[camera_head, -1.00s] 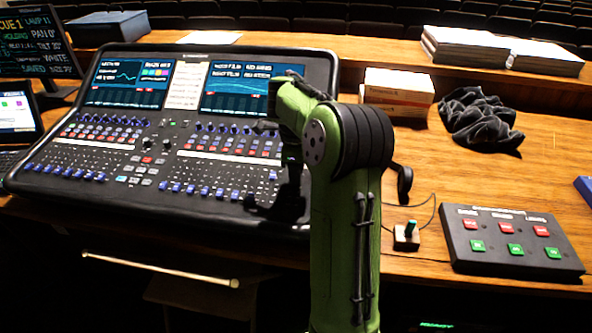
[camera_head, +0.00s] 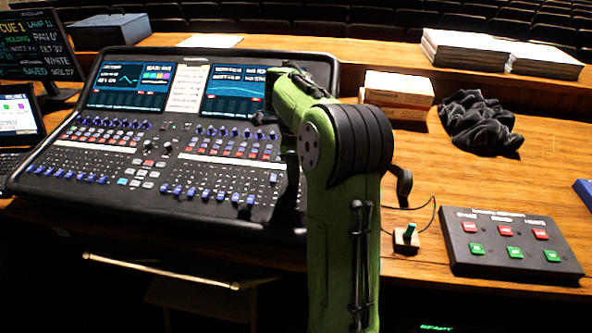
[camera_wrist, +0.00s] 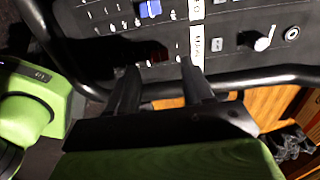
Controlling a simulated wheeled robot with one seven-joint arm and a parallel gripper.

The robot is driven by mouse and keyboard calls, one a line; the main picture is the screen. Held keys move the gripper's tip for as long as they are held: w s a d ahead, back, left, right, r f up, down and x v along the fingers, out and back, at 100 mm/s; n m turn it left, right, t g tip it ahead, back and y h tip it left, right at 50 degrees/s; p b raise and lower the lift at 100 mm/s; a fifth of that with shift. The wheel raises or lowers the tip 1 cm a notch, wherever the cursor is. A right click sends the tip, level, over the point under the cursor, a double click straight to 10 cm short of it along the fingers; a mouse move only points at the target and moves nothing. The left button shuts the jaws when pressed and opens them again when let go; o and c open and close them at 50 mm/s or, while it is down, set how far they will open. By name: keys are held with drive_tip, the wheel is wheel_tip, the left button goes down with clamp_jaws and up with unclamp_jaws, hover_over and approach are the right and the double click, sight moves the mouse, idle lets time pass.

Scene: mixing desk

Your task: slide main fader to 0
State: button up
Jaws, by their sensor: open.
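The mixing desk (camera_head: 150,190) has rows of faders with blue caps (camera_head: 205,193) along its front. My gripper is mostly hidden behind my green arm in the head view, over the desk's right end. In the wrist view my gripper (camera_wrist: 158,64) is open, its two dark fingers spread close to the panel near the black front rail (camera_wrist: 255,78). A dark reddish patch (camera_wrist: 155,50) shows between the fingertips; I cannot tell whether it is the main fader's cap or shadow. A blue cap (camera_wrist: 149,8) lies beyond the fingers.
A silver lever (camera_wrist: 264,40) and a round socket (camera_wrist: 292,33) are on the panel right of the fingers. A button box (camera_head: 512,243), a small joystick (camera_head: 407,236), dark cloth (camera_head: 478,122) and cardboard boxes (camera_head: 398,90) lie on the wooden desk to the right.

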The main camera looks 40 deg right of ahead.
wheel_tip(320, 180, up, 12)
drive_tip(key=a+p, duration=0.1)
drive_tip(key=p, duration=0.4)
drive_tip(key=shift+s, duration=0.45)
drive_tip(key=s+a+r+n+t+h+p, duration=0.1)
drive_tip(key=s+a+r+n, duration=0.2)
drive_tip(key=a+n, duration=0.4)
drive_tip(key=s+a+r+n+t+h+p, duration=0.1)
drive_tip(key=s+a+r+n, duration=0.2)
drive_tip(key=a+n, duration=0.3)
drive_tip(key=s+a+f+n+t+y+p, duration=0.1)
drive_tip(key=s+a+f+n+t+y, duration=0.1)
drive_tip(key=s+a+n, duration=0.9)
wheel_tip(320, 180, down, 2)
drive_tip(key=s+n+y, duration=0.1)
drive_tip(key=n, duration=0.3)
drive_tip(key=shift+s+a+f+t, duration=0.2)
drive_tip(key=shift+t, duration=0.2)
